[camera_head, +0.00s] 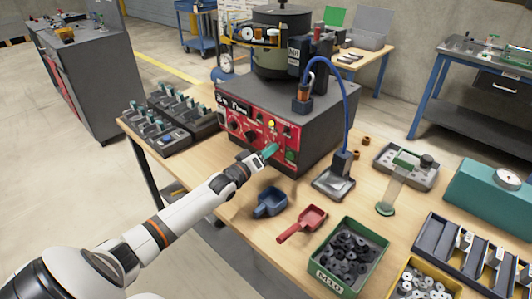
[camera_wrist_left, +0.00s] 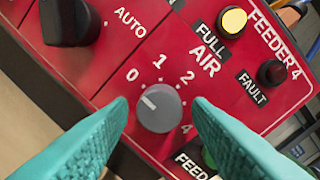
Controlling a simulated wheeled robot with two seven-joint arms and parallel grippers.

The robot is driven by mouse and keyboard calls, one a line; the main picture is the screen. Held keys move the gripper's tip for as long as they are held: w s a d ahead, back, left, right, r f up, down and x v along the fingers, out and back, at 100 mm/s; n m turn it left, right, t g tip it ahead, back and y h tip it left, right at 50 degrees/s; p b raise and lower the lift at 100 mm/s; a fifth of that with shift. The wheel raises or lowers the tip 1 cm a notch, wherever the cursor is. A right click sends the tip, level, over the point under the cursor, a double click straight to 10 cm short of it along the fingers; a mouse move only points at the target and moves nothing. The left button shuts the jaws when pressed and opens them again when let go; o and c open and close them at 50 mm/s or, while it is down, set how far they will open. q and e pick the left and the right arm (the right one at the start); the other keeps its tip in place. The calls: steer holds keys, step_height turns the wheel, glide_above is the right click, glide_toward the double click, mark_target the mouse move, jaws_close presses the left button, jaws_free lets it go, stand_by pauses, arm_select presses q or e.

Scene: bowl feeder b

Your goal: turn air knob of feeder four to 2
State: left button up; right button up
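The feeder 4 control panel (camera_head: 255,127) is the red front of a dark box. In the left wrist view, the grey AIR knob (camera_wrist_left: 160,108) sits on the red panel (camera_wrist_left: 105,75) among the marks 0, 1, 2 and 4. Its white pointer line points left and slightly up, on the 0 side. My left gripper (camera_head: 268,154) is at the panel's lower right in the head view. In the wrist view its teal fingers (camera_wrist_left: 161,104) are open, one on each side of the knob, with gaps visible. My right gripper is not in view.
Beside the knob are a black AUTO selector (camera_wrist_left: 70,22), a lit yellow FULL lamp (camera_wrist_left: 232,21) and a dark FAULT lamp (camera_wrist_left: 271,72). A blue scoop (camera_head: 270,203), a red scoop (camera_head: 305,222) and a green bin (camera_head: 325,276) are on the table near my left arm.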

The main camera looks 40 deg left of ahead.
arm_select(q)
steer(key=c, duration=0.8)
steer(key=shift+o, duration=0.2)
steer(key=shift+m, duration=0.4)
steer(key=m, duration=0.8)
steer(key=m+h+b, duration=0.1)
steer(key=m, duration=0.8)
steer(key=shift+a+f+m+t, duration=0.15)
steer(key=shift+a+m+t, duration=0.05)
steer(key=shift+m+t, duration=0.1)
steer(key=o, duration=1)
